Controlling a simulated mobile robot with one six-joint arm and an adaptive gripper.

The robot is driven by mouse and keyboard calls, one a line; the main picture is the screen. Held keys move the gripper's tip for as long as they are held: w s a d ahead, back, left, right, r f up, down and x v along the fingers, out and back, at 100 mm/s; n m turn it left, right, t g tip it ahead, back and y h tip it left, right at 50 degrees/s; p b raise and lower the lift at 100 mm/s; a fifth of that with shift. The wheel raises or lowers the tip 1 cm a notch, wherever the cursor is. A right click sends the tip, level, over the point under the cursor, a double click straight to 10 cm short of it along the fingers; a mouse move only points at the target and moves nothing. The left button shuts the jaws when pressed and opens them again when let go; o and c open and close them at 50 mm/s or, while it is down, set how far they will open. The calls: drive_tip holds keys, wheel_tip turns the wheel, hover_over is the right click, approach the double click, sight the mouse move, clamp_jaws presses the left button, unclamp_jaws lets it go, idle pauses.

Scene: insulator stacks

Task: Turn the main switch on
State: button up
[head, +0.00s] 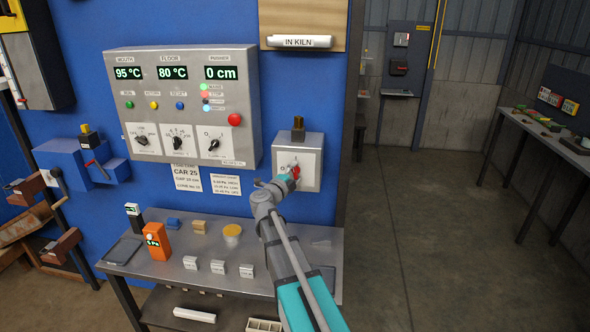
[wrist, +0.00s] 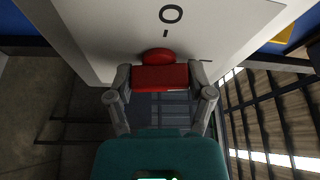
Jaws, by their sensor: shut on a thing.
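The main switch is a red knob (head: 296,171) on the pale plate of a grey box (head: 312,142), right of the large control panel. In the wrist view the red knob (wrist: 160,77) sits between the two fingers of my gripper (wrist: 161,84). The fingers are closed on its sides. An "O" mark with a short tick shows on the plate (wrist: 120,25) above the knob, and another tick lies to its right. In the head view my gripper (head: 282,183) reaches the knob from the lower left and hides part of it. The knob's exact pointing is hard to tell.
The control panel (head: 185,105) with displays, lamps and dials is left of the switch box. A metal table (head: 160,280) below carries an orange meter (head: 156,241) and small blocks. Open floor (head: 430,220) lies to the right, with a side bench (head: 545,130) beyond.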

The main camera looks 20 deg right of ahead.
drive_tip(key=shift+w+m+g+y+p, duration=0.1)
drive_tip(key=shift+m+g+y+p, duration=0.3)
drive_tip(key=shift+m, duration=0.7)
drive_tip(key=o, duration=1.1)
drive_tip(key=shift+a, duration=0.15)
drive_tip(key=v, duration=1.2)
drive_tip(key=shift+f, duration=0.15)
